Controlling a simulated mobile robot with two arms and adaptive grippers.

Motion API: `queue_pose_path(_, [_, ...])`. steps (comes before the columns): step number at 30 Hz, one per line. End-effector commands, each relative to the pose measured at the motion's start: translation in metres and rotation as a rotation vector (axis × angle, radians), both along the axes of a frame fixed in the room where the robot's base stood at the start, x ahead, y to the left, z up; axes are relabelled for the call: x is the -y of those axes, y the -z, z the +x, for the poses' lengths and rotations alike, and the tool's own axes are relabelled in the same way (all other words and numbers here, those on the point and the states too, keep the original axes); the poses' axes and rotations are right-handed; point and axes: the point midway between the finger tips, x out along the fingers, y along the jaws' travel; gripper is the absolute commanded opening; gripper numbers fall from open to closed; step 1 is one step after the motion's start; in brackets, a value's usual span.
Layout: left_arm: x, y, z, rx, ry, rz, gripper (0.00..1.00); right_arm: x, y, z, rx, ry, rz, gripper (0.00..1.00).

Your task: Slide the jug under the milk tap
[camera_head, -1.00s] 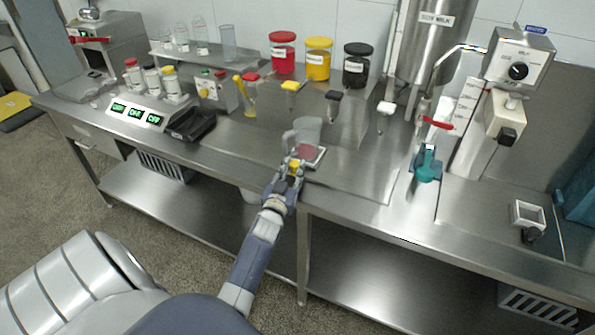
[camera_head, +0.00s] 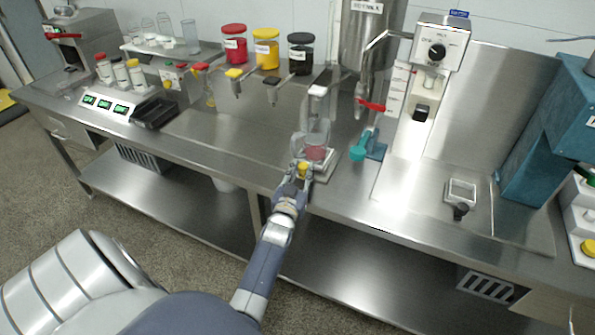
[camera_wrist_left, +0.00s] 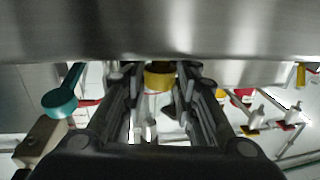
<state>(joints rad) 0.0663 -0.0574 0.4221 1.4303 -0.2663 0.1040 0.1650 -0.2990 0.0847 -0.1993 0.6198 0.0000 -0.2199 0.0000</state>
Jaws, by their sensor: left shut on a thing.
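The clear jug (camera_head: 317,135), reddish near its base, stands upright on a small pale plate (camera_head: 329,168) on the steel counter. It appears below the white tap (camera_head: 318,90); their exact alignment is hard to judge. My right gripper is not in view.
Yellow (camera_head: 234,75) and black (camera_head: 272,85) taps hang to the left, below coloured jars. The counter left of the jug is clear. A black tray (camera_head: 154,112) is farther left.

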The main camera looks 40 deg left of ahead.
Motion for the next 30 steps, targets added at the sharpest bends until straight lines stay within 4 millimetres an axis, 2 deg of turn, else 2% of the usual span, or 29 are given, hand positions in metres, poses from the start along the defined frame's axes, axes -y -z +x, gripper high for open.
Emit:
queue_pose_path(15, [0.005, 0.000, 0.002, 0.000, 0.002, -0.001, 0.00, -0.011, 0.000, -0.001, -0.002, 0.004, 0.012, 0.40])
queue_pose_path(16, [0.005, 0.000, 0.002, 0.000, 0.002, -0.001, 0.32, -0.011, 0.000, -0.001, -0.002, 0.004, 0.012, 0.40])
queue_pose_path(18, [0.005, 0.000, 0.002, 0.000, 0.003, -0.001, 0.48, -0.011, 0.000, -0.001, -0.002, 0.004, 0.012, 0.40])
queue_pose_path(30, [0.005, 0.000, -0.003, 0.000, 0.000, 0.000, 0.48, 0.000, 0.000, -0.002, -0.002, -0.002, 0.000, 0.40])
